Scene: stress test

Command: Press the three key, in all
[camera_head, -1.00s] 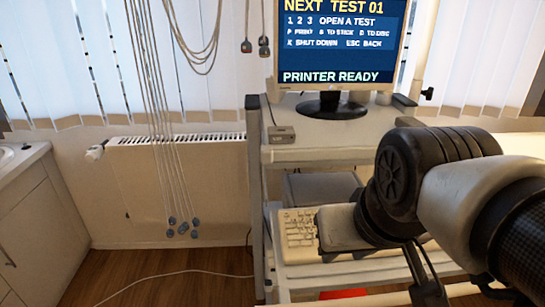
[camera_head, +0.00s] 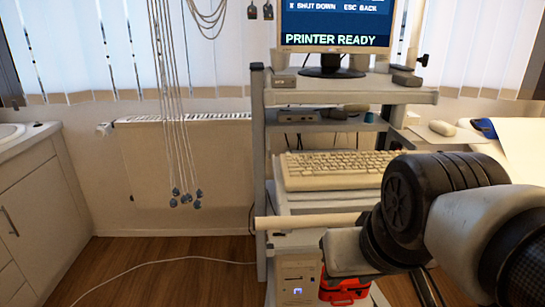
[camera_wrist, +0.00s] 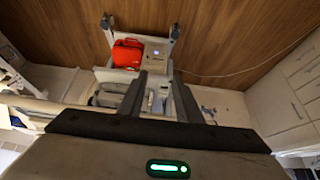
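The beige keyboard (camera_head: 338,170) lies on a pull-out shelf of the cart in the head view. Its right end is partly hidden by my arm, and its key labels are too small to read, so I cannot pick out the three key. The monitor (camera_head: 335,41) above reads "PRINTER READY"; its upper part is cut off. My gripper shows in the wrist view (camera_wrist: 159,80) with its two dark fingers apart and nothing seen held. In the head view my wrist is in front of and below the keyboard, apart from it; the fingertips are hidden there.
A pale horizontal bar (camera_head: 308,222) crosses the cart's front below the keyboard. A red case (camera_wrist: 127,53) and a box with a blue light (camera_head: 297,285) are low on the cart. Cords hang before the radiator (camera_head: 140,160). A mouse (camera_head: 441,128) rests at the right.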

